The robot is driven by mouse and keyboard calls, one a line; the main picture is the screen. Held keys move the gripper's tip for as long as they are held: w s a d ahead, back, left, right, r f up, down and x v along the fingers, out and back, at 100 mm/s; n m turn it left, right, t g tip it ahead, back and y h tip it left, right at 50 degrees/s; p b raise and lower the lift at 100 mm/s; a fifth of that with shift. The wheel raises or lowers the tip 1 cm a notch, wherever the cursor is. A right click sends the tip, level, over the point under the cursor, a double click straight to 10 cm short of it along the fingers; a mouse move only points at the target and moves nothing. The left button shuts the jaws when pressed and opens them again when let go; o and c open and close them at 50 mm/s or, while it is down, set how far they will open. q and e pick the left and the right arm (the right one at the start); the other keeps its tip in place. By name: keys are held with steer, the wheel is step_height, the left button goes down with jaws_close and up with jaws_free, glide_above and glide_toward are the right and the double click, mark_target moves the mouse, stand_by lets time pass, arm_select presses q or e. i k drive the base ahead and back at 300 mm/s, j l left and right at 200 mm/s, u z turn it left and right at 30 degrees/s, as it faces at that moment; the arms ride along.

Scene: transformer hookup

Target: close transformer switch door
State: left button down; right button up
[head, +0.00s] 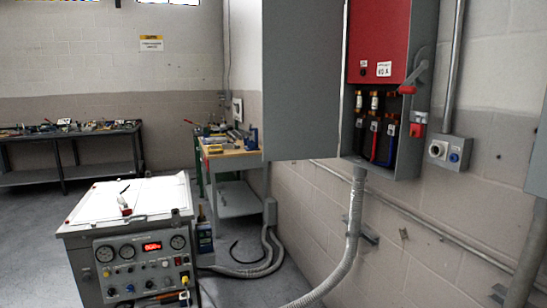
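The transformer switch door (303,80) is a large flat grey panel in the upper middle. It stands open, swung out to the left of the switch box (405,160) on the wall. The open box shows a red inner panel (378,40) with a "60 A" label, and below it several fuses with black, red and blue cables. A grey lever (418,72) with a red grip is on the box's right side. The door's top edge is out of the picture. Neither of my grippers is in view.
A white-topped transformer cart (130,205) with gauges stands at lower left. A flexible conduit (350,225) hangs below the box. A small outlet box (449,152) is right of it. A workbench (230,160) with tools stands behind the door; another bench (70,135) is far left.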

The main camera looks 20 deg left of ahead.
mark_target(302, 40)
steer(key=i+j+z, duration=0.1)
steer(key=i+j, duration=0.25)
steer(key=i+j+z, duration=0.1)
steer(key=i+j, duration=0.2)
steer(key=i+j+z, duration=0.1)
steer(key=i+j, duration=0.25)
steer(key=i+j+z, duration=0.1)
steer(key=i+j, duration=0.2)
steer(key=j, duration=0.25)
steer(key=i+j+z, duration=0.1)
steer(key=i+j, duration=0.15)
steer(key=j, duration=0.2)
steer(key=i+j+z, duration=0.1)
steer(key=i+j, duration=0.2)
steer(key=j, duration=0.15)
